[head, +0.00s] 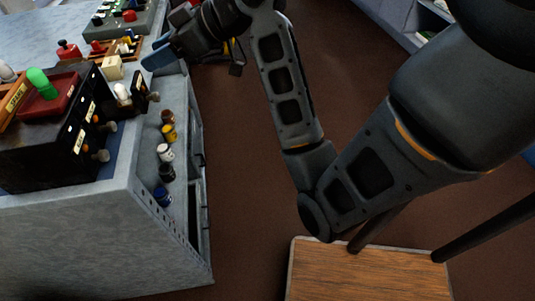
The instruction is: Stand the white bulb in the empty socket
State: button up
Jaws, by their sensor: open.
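A small white bulb-shaped thing (122,93) stands beside the dark lever frame (40,150), near the bench's right edge; it looks like the white bulb. Another white rounded thing (6,72) is cut by the left picture edge. I cannot make out the empty socket. My gripper (160,54) is open at the bench's right edge, beyond and to the right of the small white thing, apart from it. Nothing shows between its fingers.
Several dark, yellow, white and blue knobs or jars (166,152) line a lower ledge on the bench's right side. A cream block (112,68), a red item (68,50) and trays of coloured parts (118,25) stand farther back. A wooden-topped stool (365,272) stands on the floor.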

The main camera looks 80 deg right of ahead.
jog(key=s+a+f+m+h, duration=0.2)
jog(key=s+a+f+m, duration=0.1)
jog(key=a+f, duration=0.4)
jog(key=s+a+f+m+h, duration=0.1)
jog(key=s+a+f+m, duration=0.15)
jog(key=a+f, duration=0.55)
jog(key=s+a+r+n, duration=0.1)
jog(key=s+a, duration=0.2)
jog(key=s, duration=0.4)
jog(key=s+a+r+n+t+y, duration=0.1)
jog(key=s+a, duration=0.2)
jog(key=s, duration=0.4)
jog(key=s+a+r+n+t, duration=0.1)
jog(key=s+a+r+n, duration=0.1)
jog(key=s, duration=0.5)
jog(key=shift+a, duration=0.45)
